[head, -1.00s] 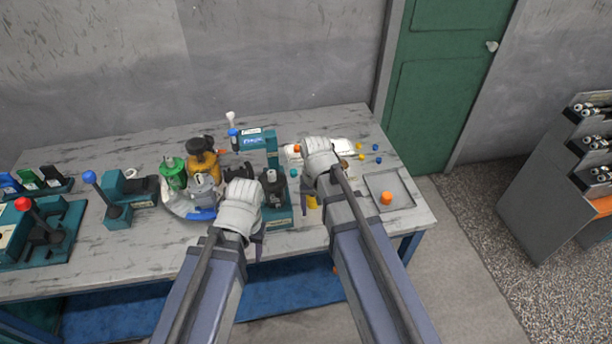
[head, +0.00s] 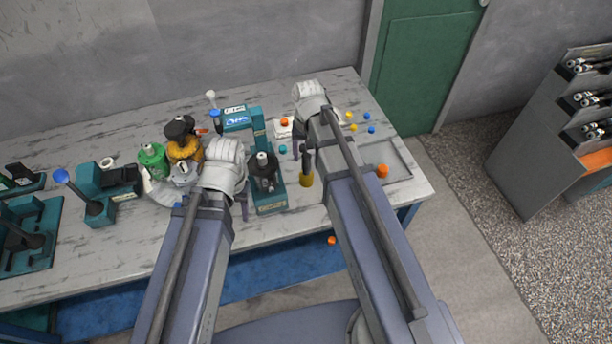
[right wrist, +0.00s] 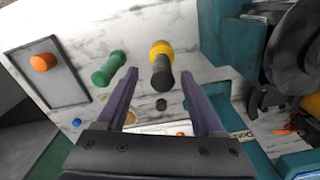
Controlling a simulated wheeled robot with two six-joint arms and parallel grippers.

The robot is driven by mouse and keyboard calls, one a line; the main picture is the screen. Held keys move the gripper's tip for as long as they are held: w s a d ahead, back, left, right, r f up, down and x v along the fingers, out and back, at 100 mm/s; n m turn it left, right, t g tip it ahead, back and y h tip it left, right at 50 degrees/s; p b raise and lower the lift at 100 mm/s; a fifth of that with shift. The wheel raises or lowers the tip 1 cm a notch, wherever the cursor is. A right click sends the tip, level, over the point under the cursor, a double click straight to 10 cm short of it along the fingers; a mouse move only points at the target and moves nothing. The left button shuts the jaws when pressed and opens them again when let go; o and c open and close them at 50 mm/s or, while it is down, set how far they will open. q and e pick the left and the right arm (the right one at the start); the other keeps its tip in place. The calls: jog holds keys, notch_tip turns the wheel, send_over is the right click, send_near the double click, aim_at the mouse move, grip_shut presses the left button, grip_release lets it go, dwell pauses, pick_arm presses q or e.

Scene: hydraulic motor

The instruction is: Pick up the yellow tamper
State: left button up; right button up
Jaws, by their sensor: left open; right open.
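The yellow tamper (head: 306,180) stands on the table to the left of my right forearm, its black handle up. In the right wrist view the yellow tamper (right wrist: 161,49) shows its yellow end at the top, with the black handle pointing down between my finger tips. My right gripper (right wrist: 160,76) is open, one purple finger on each side of the handle's line; I cannot tell whether either touches it. My left gripper (head: 243,203) is open and empty beside the teal press, mostly hidden by its own wrist.
A teal press (head: 270,205) stands just left of the tamper. A green-handled piece (right wrist: 108,68) lies near the right fingers. A grey tray (head: 400,160) with an orange piece (head: 382,171) is at the table's right. Bottles (head: 152,158) crowd the left.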

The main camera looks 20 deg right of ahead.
aim_at(306, 167)
pick_arm(q)
jog(key=shift+f+b, duration=2.85)
jog(key=shift+f, duration=0.4)
pick_arm(e)
jog(key=shift+w+a+f, duration=0.1)
jog(key=shift+f, duration=1.55)
jog(key=shift+w+f, duration=0.1)
jog(key=shift+f, duration=1.55)
jog(key=shift+r, duration=0.1)
pick_arm(q)
jog(key=shift+r, duration=0.1)
pick_arm(e)
grip_shut()
